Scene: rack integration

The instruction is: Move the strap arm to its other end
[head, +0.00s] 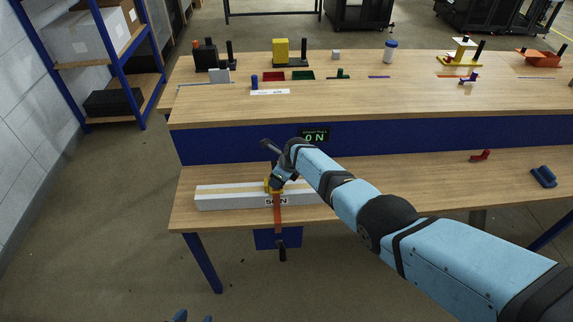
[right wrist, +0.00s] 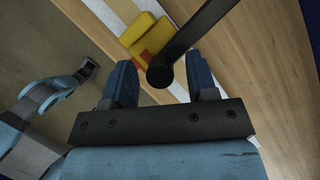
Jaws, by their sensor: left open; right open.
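A white beam (head: 225,198) marked "50N" lies along the front shelf of the bench. A yellow clamp-like part (head: 273,185) sits on it, with an orange strap (head: 278,212) hanging over the front to a dark handle (head: 282,250). A black rod (head: 268,147) rises beside my right gripper (head: 278,178), which its wrist partly hides. In the right wrist view, my right gripper (right wrist: 160,85) is open, with the black rod (right wrist: 195,37) between or in front of its fingers; contact cannot be told. The yellow part (right wrist: 148,38) is beyond. My left gripper (head: 194,317) is open, low at the bottom edge.
A display (head: 314,136) on the blue panel reads 0 N. A red part (head: 481,156) and a blue part (head: 543,177) lie on the shelf at right. Several fixtures stand on the upper bench top (head: 350,105). A shelving rack (head: 120,45) is at left.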

